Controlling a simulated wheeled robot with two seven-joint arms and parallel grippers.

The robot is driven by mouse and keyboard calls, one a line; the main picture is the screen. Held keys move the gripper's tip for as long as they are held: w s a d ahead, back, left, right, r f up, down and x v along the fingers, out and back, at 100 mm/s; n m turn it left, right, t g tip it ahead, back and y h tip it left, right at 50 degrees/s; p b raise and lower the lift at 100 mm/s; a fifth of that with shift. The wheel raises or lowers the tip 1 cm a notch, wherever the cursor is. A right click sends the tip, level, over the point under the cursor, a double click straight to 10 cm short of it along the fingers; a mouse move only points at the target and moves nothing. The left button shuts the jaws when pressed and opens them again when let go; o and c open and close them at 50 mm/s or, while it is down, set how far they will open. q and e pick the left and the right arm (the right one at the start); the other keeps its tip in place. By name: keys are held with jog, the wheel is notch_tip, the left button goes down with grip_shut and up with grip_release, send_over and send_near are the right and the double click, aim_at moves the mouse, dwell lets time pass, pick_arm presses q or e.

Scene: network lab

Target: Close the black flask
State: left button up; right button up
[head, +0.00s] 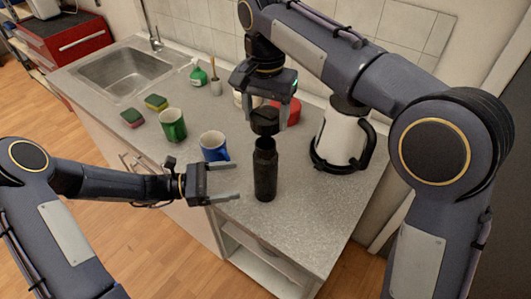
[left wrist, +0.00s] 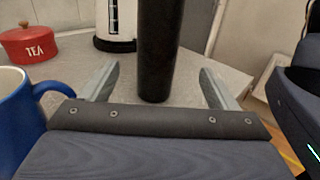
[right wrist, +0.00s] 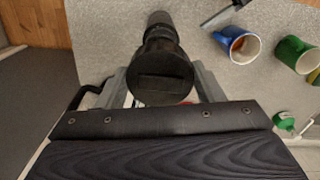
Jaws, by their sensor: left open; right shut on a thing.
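The black flask (head: 265,172) stands upright on the grey counter, its top open in the head view. It also shows in the left wrist view (left wrist: 156,55), beyond and between the fingers. My left gripper (head: 237,182) is open beside the flask, its fingers pointing toward it and apart from it. My right gripper (head: 273,112) is shut on the black lid (head: 264,122) and holds it above the flask's mouth. In the right wrist view the lid (right wrist: 160,78) covers much of the flask. A small gap shows between lid and flask in the head view.
A blue mug (head: 213,146) stands close left of the flask, with a green mug (head: 172,125) farther left. A white kettle (head: 340,135) with a black handle stands at the right. A red tin (head: 293,112) is behind. The counter's front right is clear.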

aim_at(272, 173)
pick_arm(q)
jog(key=shift+w+r, duration=0.15)
jog(key=shift+w, duration=0.1)
pick_arm(e)
jog(key=shift+w+r, duration=0.15)
jog(key=shift+w, duration=0.05)
jog(key=shift+s, duration=0.1)
pick_arm(q)
jog(key=shift+s, duration=0.1)
jog(key=shift+d, duration=0.55)
jog(key=d, duration=0.3)
jog(key=w+d, duration=0.1)
jog(key=d, duration=0.3)
jog(key=w+d, duration=0.1)
jog(key=d, duration=0.2)
jog(key=shift+d, duration=0.4)
jog(key=shift+c, duration=0.2)
jog(key=c, duration=1.4)
jog(key=shift+c, duration=0.2)
pick_arm(e)
jog(key=shift+s+f, duration=0.15)
jog(key=shift+f, duration=2.35)
